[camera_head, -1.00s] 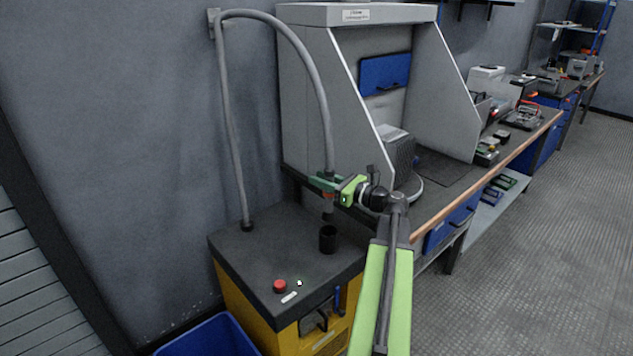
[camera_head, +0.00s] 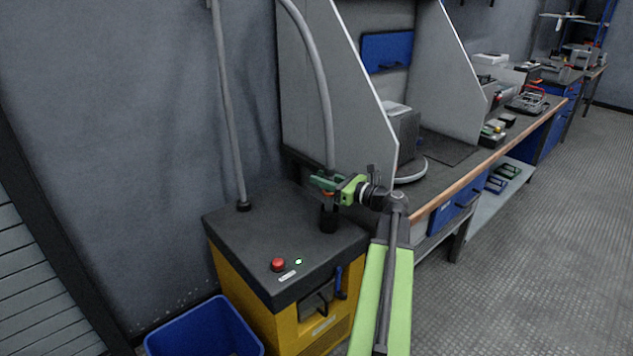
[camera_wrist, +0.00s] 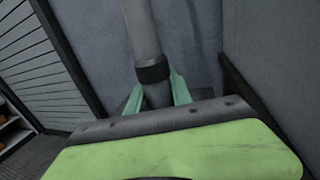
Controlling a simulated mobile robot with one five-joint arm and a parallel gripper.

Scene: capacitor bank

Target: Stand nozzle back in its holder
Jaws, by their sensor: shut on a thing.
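The nozzle (camera_head: 328,199) is the dark end of a grey hose (camera_head: 322,90). My gripper (camera_head: 325,182) is shut on the nozzle, which hangs upright. The holder (camera_head: 328,224) is a short black cup on the dark top of the yellow cabinet. The nozzle's lower end is at the cup's mouth and seems to be partly inside it; the exact depth cannot be told. In the wrist view, the nozzle (camera_wrist: 157,93) stands between my green fingers, with a dark collar and the hose above. The cup is hidden in that view.
The yellow cabinet (camera_head: 310,322) has a red button (camera_head: 278,265) on its top. A blue bin (camera_head: 203,330) stands in front of it at left. A grey-walled booth (camera_head: 335,95) and a long workbench (camera_head: 455,205) are close on the right.

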